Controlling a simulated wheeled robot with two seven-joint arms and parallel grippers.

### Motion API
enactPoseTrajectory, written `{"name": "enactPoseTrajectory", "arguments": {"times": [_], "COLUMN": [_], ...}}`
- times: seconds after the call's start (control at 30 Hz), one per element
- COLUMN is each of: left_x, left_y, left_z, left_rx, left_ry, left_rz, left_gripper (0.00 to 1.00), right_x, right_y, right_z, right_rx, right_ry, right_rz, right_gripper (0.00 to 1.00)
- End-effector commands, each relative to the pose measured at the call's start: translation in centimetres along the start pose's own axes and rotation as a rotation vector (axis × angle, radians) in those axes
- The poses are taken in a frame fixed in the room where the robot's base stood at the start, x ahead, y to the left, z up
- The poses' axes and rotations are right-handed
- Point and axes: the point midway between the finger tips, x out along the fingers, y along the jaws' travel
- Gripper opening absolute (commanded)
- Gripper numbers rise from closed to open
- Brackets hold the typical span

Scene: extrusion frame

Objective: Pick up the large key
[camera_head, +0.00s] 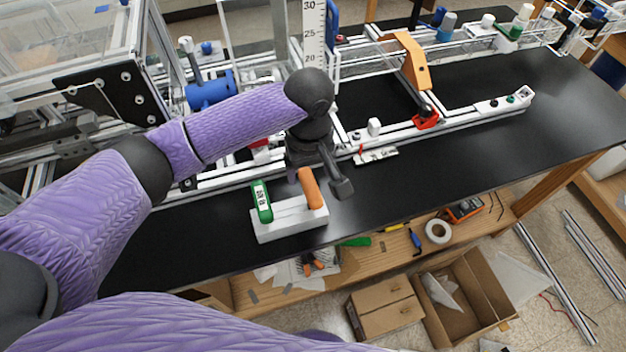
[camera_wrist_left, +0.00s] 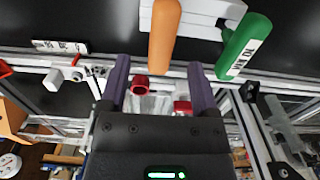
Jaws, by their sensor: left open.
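A white block (camera_head: 288,222) sits on the black table near its front edge. Two handles stand up from it: a green one (camera_head: 261,201) with a white label and an orange one (camera_head: 310,187). Which of them is the large key I cannot tell; their lower parts are hidden in the block. My left gripper (camera_head: 322,178) is open just behind the orange handle. In the left wrist view the orange handle (camera_wrist_left: 164,32) lies ahead of the gap between the fingers (camera_wrist_left: 158,72), and the green handle (camera_wrist_left: 244,46) lies to the right. My right gripper is not visible.
An aluminium rail (camera_head: 455,117) with fittings runs along the table behind the block. A small white labelled plate (camera_head: 377,155) lies right of the gripper. A blue cylinder (camera_head: 210,93) and a vertical ruler (camera_head: 313,35) stand behind. The table to the right is clear.

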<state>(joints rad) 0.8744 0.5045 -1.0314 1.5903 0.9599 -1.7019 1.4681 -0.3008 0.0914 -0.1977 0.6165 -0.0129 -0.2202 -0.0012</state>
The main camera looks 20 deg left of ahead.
Motion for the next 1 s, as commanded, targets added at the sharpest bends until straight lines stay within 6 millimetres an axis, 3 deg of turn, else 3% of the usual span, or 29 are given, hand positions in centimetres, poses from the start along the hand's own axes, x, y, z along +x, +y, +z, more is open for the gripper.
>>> {"name": "enactPoseTrajectory", "arguments": {"times": [0.3, 0.57, 0.9, 0.93, 1.0], "left_x": [5.7, 5.9, 5.9, 5.9, 5.9], "left_y": [-0.2, -0.1, -0.1, -0.1, -0.1], "left_z": [0.4, 0.4, 0.4, 0.4, 0.4], "left_rx": [-0.001, 0.001, 0.001, 0.0, 0.001], "left_ry": [0.001, 0.002, 0.002, 0.002, 0.002], "left_rz": [0.0, 0.001, 0.001, 0.001, 0.001], "left_gripper": [0.79, 0.77, 0.05, 0.0, 0.0], "right_x": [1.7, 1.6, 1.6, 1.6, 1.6], "right_y": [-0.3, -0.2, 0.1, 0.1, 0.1], "right_z": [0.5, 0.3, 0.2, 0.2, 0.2], "right_rx": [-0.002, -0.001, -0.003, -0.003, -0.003], "right_ry": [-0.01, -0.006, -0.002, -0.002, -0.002], "right_rz": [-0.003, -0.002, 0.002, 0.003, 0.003], "right_gripper": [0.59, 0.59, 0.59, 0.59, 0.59]}}
